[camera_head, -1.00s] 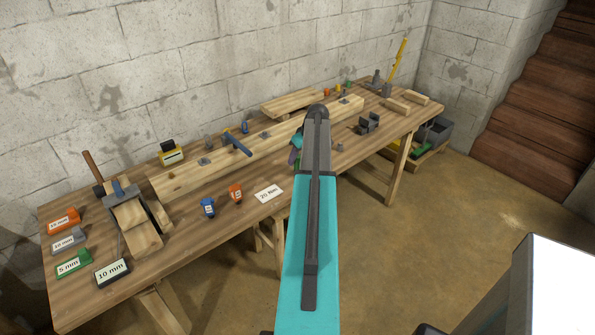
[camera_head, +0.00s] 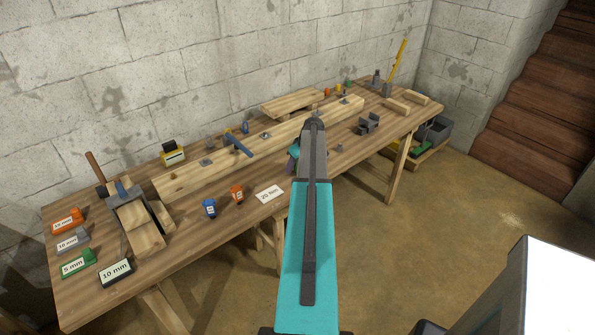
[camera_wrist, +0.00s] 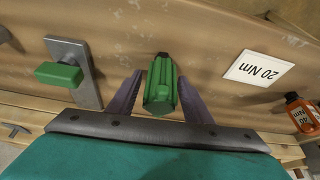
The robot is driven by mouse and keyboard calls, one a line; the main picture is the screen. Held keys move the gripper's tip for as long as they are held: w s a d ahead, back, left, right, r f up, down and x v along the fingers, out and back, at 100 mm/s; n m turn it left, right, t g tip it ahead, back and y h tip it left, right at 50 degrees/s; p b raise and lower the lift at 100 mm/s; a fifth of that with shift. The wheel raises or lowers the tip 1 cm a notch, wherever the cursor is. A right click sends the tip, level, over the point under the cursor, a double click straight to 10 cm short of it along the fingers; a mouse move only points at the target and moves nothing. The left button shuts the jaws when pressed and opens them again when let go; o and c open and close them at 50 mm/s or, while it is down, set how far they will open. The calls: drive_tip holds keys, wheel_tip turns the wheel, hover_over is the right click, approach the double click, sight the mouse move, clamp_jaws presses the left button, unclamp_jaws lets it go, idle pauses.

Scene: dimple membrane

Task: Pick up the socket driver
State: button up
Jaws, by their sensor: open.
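A green, ribbed tool handle with a dark end (camera_wrist: 161,92) shows in the wrist view; I take it for the socket driver, though its working end cannot be made out. My gripper (camera_wrist: 159,78) is open, with one purple finger on each side of this handle. I cannot tell whether the fingers touch it. In the head view my arm hides the tool and most of the gripper; only a bit of it (camera_head: 292,160) shows left of the arm.
A grey plate with a green block (camera_wrist: 60,73) lies left of the gripper in the wrist view. A "20 Nm" card (camera_wrist: 258,69) and an orange "40 Nm" item (camera_wrist: 302,115) are at right. A long wooden beam (camera_head: 185,180) runs along the workbench (camera_head: 235,225).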

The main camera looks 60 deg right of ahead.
idle(0.4)
clamp_jaws()
drive_tip(key=shift+r, duration=0.2)
drive_tip(key=shift+r+b, duration=0.8)
drive_tip(key=shift+r, duration=0.45)
drive_tip(key=shift+s+r, duration=0.25)
drive_tip(key=s+a+b, duration=0.2)
drive_tip(key=s, duration=0.5)
drive_tip(key=s+a+r+b, duration=0.1)
drive_tip(key=s+b, duration=0.1)
drive_tip(key=s, duration=0.6)
drive_tip(key=shift+a+r, duration=0.3)
drive_tip(key=shift+a, duration=0.05)
